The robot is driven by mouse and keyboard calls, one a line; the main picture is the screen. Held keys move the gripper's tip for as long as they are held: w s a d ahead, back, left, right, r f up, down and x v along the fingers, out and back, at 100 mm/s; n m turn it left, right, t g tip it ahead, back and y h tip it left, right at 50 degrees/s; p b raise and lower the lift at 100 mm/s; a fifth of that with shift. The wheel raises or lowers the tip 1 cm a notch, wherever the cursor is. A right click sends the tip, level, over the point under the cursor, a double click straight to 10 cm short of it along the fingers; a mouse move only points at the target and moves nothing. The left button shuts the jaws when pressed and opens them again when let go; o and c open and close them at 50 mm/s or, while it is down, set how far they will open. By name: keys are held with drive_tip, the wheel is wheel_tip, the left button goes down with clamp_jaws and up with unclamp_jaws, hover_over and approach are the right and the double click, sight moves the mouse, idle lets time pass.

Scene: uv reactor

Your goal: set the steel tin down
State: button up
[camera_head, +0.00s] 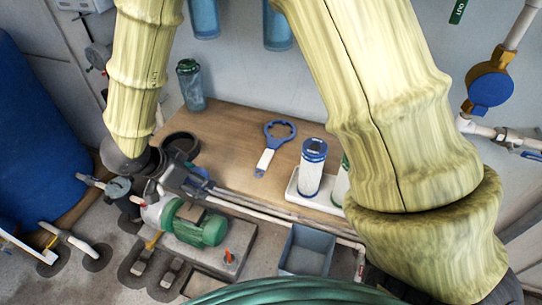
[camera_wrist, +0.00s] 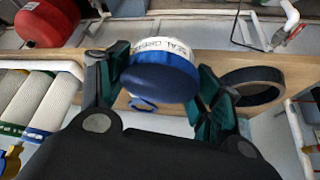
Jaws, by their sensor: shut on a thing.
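My gripper (camera_wrist: 163,82) is shut on a round tin (camera_wrist: 158,80) with a blue face and a white band lettered "SEAL GREASE". Its dark green finger pads press on both sides of the tin.
A black ring (camera_head: 181,146) lies close beside my gripper. A blue-and-white ring wrench (camera_head: 268,150) and a white tray (camera_head: 294,190) with filter cartridges (camera_head: 312,170) are farther right. Pipes, a green pump (camera_head: 200,226) and a grey bin (camera_head: 307,250) stand in front. Bare bench shows between ring and wrench.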

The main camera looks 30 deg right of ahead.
drive_tip(key=shift+s+f+m+g, duration=0.3)
drive_tip(key=shift+s+f+m, duration=0.2)
drive_tip(key=shift+s+f, duration=0.15)
drive_tip(key=p, duration=0.2)
hover_over(222, 158)
drive_tip(key=a, duration=0.2)
drive_tip(key=shift+s+d+f, duration=0.15)
drive_tip(key=shift+s+f, duration=0.1)
drive_tip(key=shift+f, duration=2.25)
drive_tip(key=shift+s+f, duration=0.1)
drive_tip(key=shift+f, duration=0.2)
drive_tip(key=o, duration=0.9)
drive_tip(key=shift+c, duration=0.2)
drive_tip(key=shift+o, duration=1.3)
drive_tip(key=shift+f, duration=0.15)
drive_tip(key=shift+r, duration=0.25)
